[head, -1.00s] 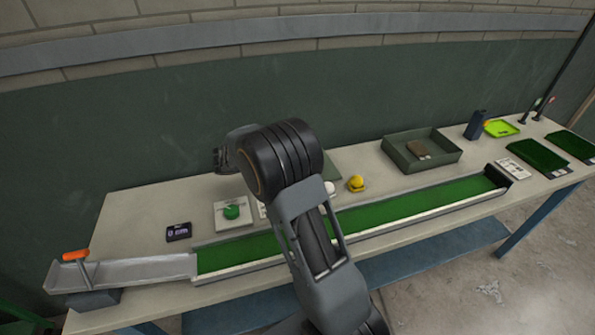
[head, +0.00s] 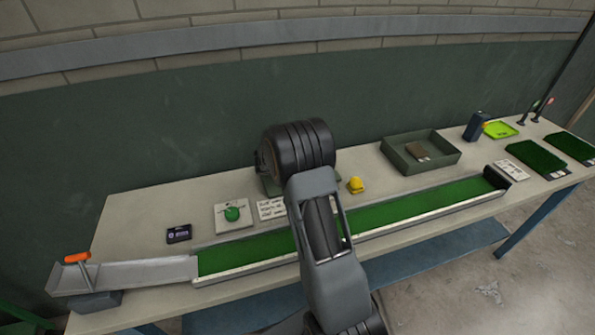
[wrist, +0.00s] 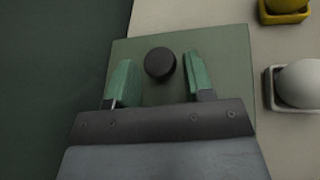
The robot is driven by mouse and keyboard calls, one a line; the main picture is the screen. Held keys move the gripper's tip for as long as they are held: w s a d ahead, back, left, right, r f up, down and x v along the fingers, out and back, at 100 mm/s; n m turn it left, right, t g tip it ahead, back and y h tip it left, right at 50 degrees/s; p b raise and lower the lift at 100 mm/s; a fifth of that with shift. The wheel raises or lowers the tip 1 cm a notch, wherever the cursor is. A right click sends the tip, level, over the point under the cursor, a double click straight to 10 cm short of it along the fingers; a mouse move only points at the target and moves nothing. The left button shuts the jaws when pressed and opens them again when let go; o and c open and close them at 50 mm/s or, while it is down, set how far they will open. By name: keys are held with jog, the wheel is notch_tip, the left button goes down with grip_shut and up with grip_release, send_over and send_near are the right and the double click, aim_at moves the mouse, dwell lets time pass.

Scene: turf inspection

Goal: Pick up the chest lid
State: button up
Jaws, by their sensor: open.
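The chest lid (wrist: 226,62) is a flat grey-green plate with a round black knob (wrist: 160,62), seen from above in the wrist view. My gripper (wrist: 158,68) is open over the lid. Its two green fingers stand left and right of the knob, with a gap on each side, and the knob shows between their far ends. I cannot tell how high the fingers are above the plate. The near part of the lid is hidden under my gripper's body. In the head view my arm hides the gripper and most of the lid.
A white ball (wrist: 301,83) and a yellow ball (wrist: 285,5) sit in holders right of the lid. A green turf track (head: 420,205) runs along the table's front. A grey-green tray (head: 452,157) stands farther right. The dark wall (head: 130,130) is close behind.

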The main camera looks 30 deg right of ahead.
jog(key=shift+d+f, duration=0.15)
jog(key=shift+d, duration=0.1)
jog(key=shift+c, duration=0.2)
jog(key=c, duration=0.8)
